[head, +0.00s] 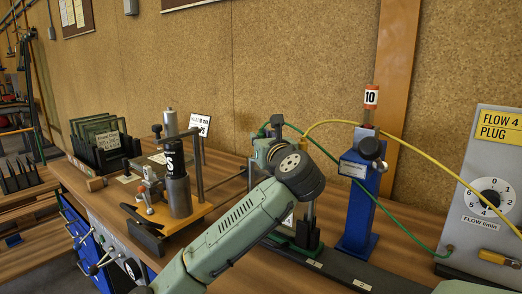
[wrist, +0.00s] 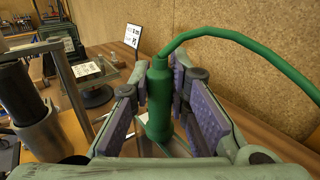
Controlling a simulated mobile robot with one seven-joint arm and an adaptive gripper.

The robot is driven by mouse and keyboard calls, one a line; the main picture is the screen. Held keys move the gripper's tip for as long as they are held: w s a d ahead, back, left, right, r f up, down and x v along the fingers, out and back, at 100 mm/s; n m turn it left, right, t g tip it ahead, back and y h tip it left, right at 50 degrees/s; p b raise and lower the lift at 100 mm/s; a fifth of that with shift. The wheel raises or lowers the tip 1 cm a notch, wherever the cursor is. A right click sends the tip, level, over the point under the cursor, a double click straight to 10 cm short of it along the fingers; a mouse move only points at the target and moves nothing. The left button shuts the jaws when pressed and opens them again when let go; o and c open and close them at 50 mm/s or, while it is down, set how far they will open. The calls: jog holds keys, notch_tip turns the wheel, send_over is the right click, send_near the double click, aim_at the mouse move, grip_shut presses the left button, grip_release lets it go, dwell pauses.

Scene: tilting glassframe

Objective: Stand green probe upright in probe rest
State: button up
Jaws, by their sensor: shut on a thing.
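The green probe (wrist: 159,100) stands nearly upright between the purple finger pads of my gripper (wrist: 156,90) in the wrist view. My gripper is shut on it. A green cable leaves its top and bends right. The probe's lower end is hard to make out. In the head view my arm's wrist hides most of the gripper and probe; the cable (head: 310,138) arches from behind it. A dark green stand (head: 307,232) is partly hidden behind my wrist. I cannot tell whether it is the probe rest.
A flow panel (head: 490,180) is at far right. A wooden fixture (head: 165,215) with a dark cylinder (head: 178,190) and a rack of glass frames (head: 103,148) are left.

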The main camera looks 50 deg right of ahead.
grip_shut()
jog(key=shift+r, duration=0.15)
jog(key=shift+r, duration=0.35)
jog(key=shift+s+a+r+b, duration=0.15)
jog(key=shift+s+r+b, duration=0.15)
jog(key=shift+r+b, duration=0.25)
jog(key=shift+s+a+r+b, duration=0.15)
jog(key=shift+s+r+b, duration=0.15)
jog(key=shift+r, duration=0.4)
jog(key=r+b+v, duration=0.1)
jog(key=b+v, duration=0.2)
jog(key=v, duration=1.1)
jog(key=shift+s+a+r+b, duration=0.2)
jog(key=shift+a+b, duration=0.2)
